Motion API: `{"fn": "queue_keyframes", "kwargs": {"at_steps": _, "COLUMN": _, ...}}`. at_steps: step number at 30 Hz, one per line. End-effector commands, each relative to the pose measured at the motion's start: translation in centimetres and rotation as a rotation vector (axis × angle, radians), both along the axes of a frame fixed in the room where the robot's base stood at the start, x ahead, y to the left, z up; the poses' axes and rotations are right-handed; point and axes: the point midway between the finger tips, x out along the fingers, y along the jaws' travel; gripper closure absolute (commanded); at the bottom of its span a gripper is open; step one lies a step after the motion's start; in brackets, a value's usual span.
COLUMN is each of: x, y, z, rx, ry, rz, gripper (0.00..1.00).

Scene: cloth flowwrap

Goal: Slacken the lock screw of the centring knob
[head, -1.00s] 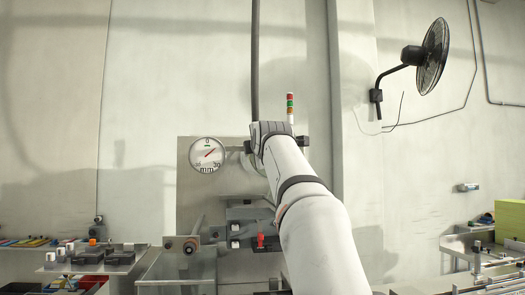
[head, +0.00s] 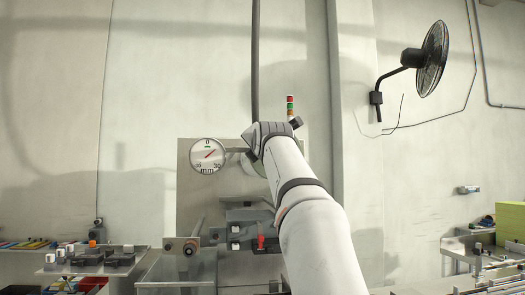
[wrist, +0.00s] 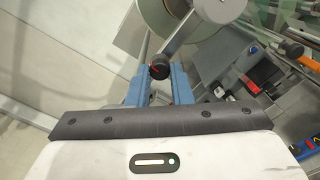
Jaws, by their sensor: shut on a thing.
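My gripper (wrist: 159,82) shows in the wrist view as two blue fingers, shut on a small round black knob (wrist: 160,70) with a red mark on its face. I take this knob to be the lock screw. A grey bar runs from it up and right past a large pale disc or roll (wrist: 150,14). In the head view my own arm hides the fingers and the knob. A round white dial (head: 208,156) marked in mm, with a red needle pointing up and right of 0, stands just left of my wrist.
A red lever (head: 261,242) is near my arm; an orange-ended handle (wrist: 294,49) is right in the wrist view. A signal tower (head: 290,105) stands behind my wrist. A fan (head: 432,58) hangs at upper right.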

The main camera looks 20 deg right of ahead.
Motion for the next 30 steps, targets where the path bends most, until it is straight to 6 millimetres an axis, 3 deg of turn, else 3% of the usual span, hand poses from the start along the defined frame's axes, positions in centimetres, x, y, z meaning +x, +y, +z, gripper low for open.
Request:
{"fn": "queue_keyframes", "kwargs": {"at_steps": 11, "x": 0.2, "y": -0.1, "z": -0.5, "rx": 0.001, "ry": 0.012, "rz": -0.001, "gripper": 1.00}}
{"fn": "queue_keyframes", "kwargs": {"at_steps": 12, "x": 0.2, "y": -0.1, "z": -0.5, "rx": 0.001, "ry": 0.012, "rz": -0.001, "gripper": 0.78}}
{"fn": "queue_keyframes", "kwargs": {"at_steps": 19, "x": 0.1, "y": -0.1, "z": -0.3, "rx": 0.000, "ry": 0.006, "rz": -0.001, "gripper": 0.59}}
{"fn": "queue_keyframes", "kwargs": {"at_steps": 26, "x": 0.0, "y": 0.0, "z": -0.1, "rx": 0.000, "ry": 0.002, "rz": -0.001, "gripper": 0.59}}
{"fn": "queue_keyframes", "kwargs": {"at_steps": 30, "x": -1.2, "y": 0.3, "z": -0.2, "rx": -0.001, "ry": 0.001, "rz": -0.001, "gripper": 0.59}}
